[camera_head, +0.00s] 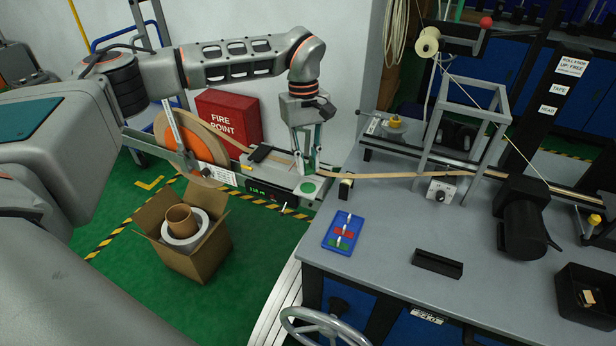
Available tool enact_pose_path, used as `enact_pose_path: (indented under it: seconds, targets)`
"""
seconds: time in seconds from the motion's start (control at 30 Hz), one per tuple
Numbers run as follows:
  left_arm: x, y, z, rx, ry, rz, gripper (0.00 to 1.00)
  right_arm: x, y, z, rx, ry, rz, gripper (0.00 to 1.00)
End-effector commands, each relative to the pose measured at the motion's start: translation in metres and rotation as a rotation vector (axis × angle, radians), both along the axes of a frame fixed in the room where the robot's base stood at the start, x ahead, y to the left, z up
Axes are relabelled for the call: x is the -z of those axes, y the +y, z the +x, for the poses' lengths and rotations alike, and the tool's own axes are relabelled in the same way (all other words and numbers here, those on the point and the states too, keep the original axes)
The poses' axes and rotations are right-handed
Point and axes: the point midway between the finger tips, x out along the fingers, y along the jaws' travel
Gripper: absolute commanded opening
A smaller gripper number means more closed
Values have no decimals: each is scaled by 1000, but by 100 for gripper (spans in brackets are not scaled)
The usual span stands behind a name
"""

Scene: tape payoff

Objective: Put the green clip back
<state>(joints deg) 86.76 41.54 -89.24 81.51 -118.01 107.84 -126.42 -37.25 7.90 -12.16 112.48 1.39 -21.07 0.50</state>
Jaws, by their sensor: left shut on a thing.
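My left gripper (306,171) points down over the grey guide unit at the left end of the bench, by the tan tape (385,175). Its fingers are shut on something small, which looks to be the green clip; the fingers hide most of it. A blue tray (335,239) lies flat on the bench, to the right of and nearer than the gripper. It bears a red patch, a green patch and white marks; whether these are clips or painted places is too small to tell. My right gripper is out of view.
A tape reel (215,138) stands left of the gripper, before a red fire box (232,112). A black block (438,263), a black motor (524,222) and a black bin (571,305) are on the bench (385,262). Bench around the tray is clear. A cardboard box (187,262) stands on the floor.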

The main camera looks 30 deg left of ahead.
Motion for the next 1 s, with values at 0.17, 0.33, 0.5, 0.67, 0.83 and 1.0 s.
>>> enact_pose_path:
  seconds: [0.17,0.33,0.5,0.67,0.83,1.0]
  targets:
    - [12,0,1,0,-1,0,0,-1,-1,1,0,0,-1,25]
    - [29,-1,-1,0,2,-1,0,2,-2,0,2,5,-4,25]
    - [52,-1,0,0,1,0,0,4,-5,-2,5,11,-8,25]
    - [54,0,1,0,-1,0,0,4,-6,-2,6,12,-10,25]
    - [55,0,0,0,-1,0,0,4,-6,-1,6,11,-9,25]
    - [57,0,0,1,-2,0,34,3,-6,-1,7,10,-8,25]
